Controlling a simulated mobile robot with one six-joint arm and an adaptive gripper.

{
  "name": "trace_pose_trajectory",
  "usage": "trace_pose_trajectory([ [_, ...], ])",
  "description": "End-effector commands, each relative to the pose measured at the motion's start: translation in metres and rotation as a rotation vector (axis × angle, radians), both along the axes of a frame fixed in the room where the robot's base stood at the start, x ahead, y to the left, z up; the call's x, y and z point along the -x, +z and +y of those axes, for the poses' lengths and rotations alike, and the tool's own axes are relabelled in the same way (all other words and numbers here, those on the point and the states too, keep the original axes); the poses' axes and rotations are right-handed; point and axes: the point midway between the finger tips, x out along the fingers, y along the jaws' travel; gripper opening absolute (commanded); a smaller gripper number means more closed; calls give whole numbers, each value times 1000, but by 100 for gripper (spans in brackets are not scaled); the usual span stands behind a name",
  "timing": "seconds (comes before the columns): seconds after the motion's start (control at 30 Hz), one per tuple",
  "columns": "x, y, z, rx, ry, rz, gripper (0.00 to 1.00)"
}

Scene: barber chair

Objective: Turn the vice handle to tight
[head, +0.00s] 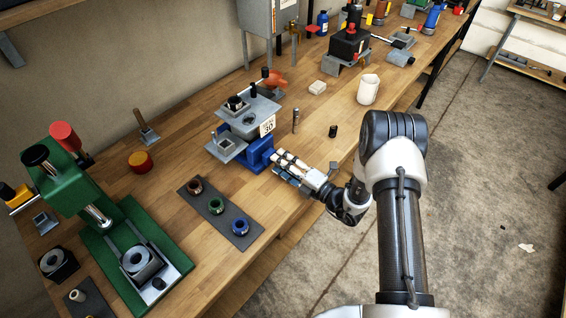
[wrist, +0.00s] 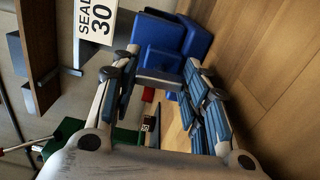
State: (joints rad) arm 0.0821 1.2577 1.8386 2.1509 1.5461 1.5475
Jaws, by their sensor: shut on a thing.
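The blue vice (head: 259,152) sits near the front edge of the workbench, and its blue body also shows at the top of the wrist view (wrist: 160,38). My gripper (head: 281,160) reaches its front side from the right. In the wrist view my gripper's fingers (wrist: 163,72) stand on both sides of a short grey bar, the vice handle (wrist: 158,80), and are shut on it. The handle is mostly hidden by the fingers in the head view.
A "SEAL 30" tag (wrist: 96,20) hangs close beside the fingers. A grey fixture (head: 250,118) stands above the vice. A dark mat (head: 219,220) with three rings lies at left, near a green press (head: 125,245). A white cup (head: 368,89) stands behind on the bench.

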Motion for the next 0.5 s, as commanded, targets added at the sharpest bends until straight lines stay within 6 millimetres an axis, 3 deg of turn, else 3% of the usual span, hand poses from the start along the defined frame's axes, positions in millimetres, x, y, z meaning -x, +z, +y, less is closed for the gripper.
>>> trace_pose_trajectory([
  [0.5,0,-1,0,-48,1,63,18],
])
